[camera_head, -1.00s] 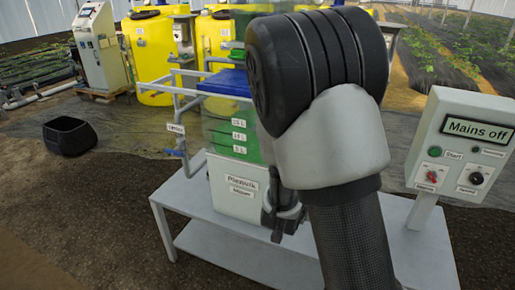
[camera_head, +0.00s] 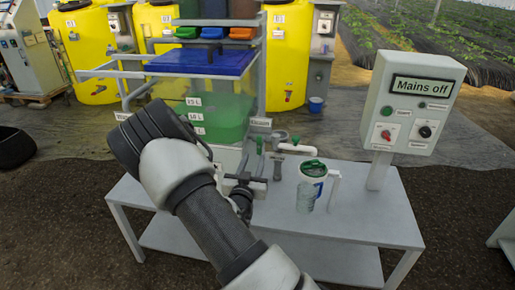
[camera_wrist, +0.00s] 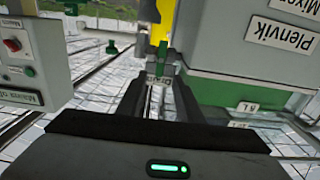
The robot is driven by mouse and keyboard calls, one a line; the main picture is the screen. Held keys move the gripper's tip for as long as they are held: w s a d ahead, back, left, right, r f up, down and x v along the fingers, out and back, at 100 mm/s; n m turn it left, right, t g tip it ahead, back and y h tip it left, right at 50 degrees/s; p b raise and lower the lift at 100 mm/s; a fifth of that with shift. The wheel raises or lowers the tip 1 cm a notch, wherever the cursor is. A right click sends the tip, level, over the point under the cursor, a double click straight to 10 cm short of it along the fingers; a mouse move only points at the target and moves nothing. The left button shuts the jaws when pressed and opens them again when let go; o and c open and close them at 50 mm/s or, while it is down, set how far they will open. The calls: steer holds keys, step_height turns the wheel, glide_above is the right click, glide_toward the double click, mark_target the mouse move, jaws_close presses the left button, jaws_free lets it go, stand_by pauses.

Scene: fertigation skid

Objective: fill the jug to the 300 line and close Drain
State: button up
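A clear jug (camera_head: 308,192) with a green top and a blue mark stands upright on the grey bench, under a white spout (camera_head: 296,148). Its scale and fill level are too small to read. Green valve handles (camera_head: 260,144) show by the tank's outlet pipes. My gripper (camera_head: 245,186) is in front of the tank, left of the jug and apart from it. In the wrist view my gripper (camera_wrist: 160,98) has its fingers apart. A small white label (camera_wrist: 158,80), too small to read surely, and a green valve part (camera_wrist: 161,50) show beyond the gap.
The tank with green liquid (camera_head: 225,115) stands behind my arm, its blue lid (camera_head: 200,62) above. A control box (camera_head: 412,105) reading "Mains off" stands at the right.

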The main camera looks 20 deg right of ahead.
mark_target(259, 144)
steer(key=x, duration=0.8)
steer(key=shift+w+d, duration=0.2)
steer(key=shift+w, duration=0.05)
